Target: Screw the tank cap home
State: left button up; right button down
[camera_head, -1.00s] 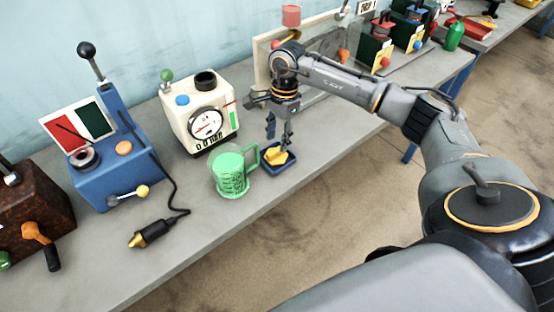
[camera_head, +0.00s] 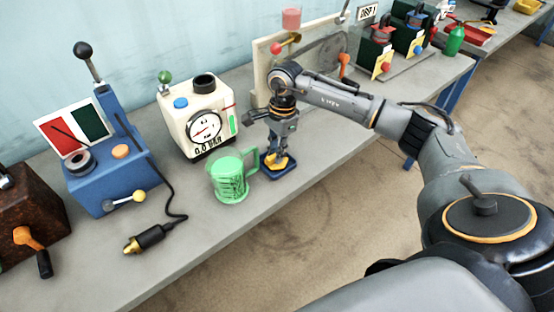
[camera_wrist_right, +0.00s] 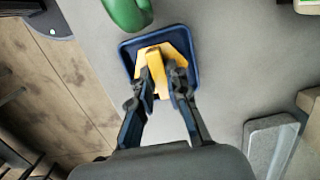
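The yellow tank cap (camera_wrist_right: 157,72) lies in a small blue tray (camera_wrist_right: 190,47) on the bench, with a raised bar on its top. My right gripper (camera_head: 277,160) points down over it. In the right wrist view its fingertips (camera_wrist_right: 162,80) straddle the bar, one on each side, close to it; firm contact does not show. The white tank (camera_head: 190,110) stands behind and to the left, its black filler neck (camera_head: 204,82) uncovered on top. My left gripper is out of view.
A green jug (camera_head: 229,178) stands just left of the tray, close to my right gripper. A blue lever device (camera_head: 105,178) and a black cable plug (camera_head: 148,238) are further left. A cream panel (camera_head: 262,85) stands behind my right arm. The front bench strip is clear.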

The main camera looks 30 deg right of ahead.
jog(key=shift+r, duration=0.15)
jog(key=shift+r+p, duration=0.55)
jog(key=shift+r, duration=0.3)
jog(key=shift+r, duration=0.1)
